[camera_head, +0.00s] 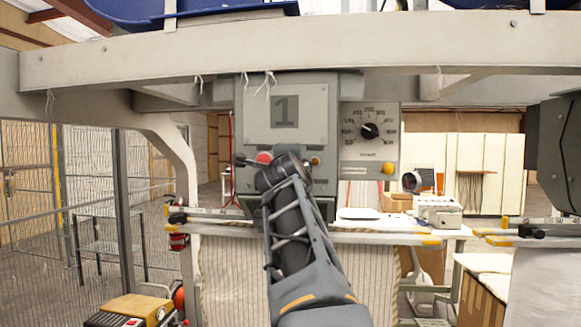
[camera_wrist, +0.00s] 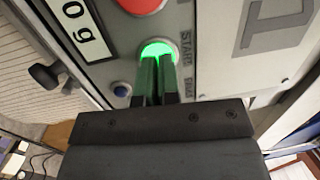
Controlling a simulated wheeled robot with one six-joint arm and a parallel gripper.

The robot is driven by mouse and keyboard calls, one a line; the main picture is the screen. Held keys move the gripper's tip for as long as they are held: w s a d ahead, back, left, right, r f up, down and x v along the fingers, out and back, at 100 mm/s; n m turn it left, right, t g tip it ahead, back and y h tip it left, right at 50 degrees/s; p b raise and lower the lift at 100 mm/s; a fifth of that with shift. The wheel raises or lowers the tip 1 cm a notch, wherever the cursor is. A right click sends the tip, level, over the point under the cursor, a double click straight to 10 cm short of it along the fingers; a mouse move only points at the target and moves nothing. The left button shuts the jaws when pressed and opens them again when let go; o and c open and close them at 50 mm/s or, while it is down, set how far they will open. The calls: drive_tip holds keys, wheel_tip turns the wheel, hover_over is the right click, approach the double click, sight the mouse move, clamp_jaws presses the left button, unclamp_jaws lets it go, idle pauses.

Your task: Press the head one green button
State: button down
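The head one panel (camera_head: 310,107), a grey box marked "1", is straight ahead in the head view. In the wrist view the green button (camera_wrist: 157,47) is lit bright green, beside the word START. My gripper (camera_wrist: 157,60) has its two dark fingers together, with nothing between them. Its fingertips overlap the lower part of the green button in the wrist view; I cannot tell whether they touch it. In the head view my arm hides the green button and the fingertips.
A black knob (camera_wrist: 44,76) sticks out at the left. A dial box (camera_head: 370,138) is right of the panel. A beam (camera_head: 300,50) crosses above.

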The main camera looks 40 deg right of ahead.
drive_tip(key=b+v, duration=0.8)
drive_tip(key=v, duration=0.6)
drive_tip(key=shift+a, duration=0.1)
